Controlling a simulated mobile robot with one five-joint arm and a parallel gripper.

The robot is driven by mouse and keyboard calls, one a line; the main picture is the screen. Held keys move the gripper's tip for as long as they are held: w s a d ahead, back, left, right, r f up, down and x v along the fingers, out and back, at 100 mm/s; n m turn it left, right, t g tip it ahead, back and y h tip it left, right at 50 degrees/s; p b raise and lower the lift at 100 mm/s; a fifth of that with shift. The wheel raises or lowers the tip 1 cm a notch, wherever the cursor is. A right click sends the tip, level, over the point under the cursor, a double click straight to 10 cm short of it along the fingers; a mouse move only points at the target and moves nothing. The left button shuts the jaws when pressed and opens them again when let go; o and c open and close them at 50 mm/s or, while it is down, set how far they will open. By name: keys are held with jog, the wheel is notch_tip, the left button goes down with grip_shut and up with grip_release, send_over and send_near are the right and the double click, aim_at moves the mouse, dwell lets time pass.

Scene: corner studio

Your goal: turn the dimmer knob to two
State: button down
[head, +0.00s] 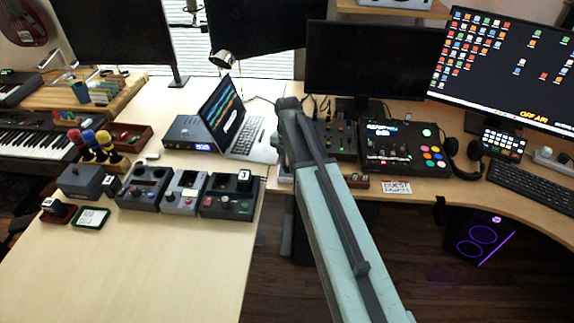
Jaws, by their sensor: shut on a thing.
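I cannot make out the dimmer knob for sure. A small pale unit (284,170) with a brown lower edge sits on the desk right behind my arm, and most of it is covered. My arm, mint and dark grey, reaches up from the bottom right to a dark joint over the desk, just right of the laptop. The fingers of my gripper do not show; the arm hides whatever lies beyond the joint. No number scale can be read.
A row of control boxes (228,206) stands on the left table, with a laptop (238,128) behind. A mixer (336,138) and a colour-button console (400,150) sit right of my arm. The left table's front is clear. A dark floor gap separates the desks.

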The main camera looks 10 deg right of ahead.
jog(key=m, duration=0.4)
jog(key=shift+m, duration=0.4)
jog(key=m, duration=2.2)
jog(key=shift+m, duration=0.3)
jog(key=m, duration=0.4)
jog(key=shift+m, duration=2.1)
jog(key=shift+w, duration=0.1)
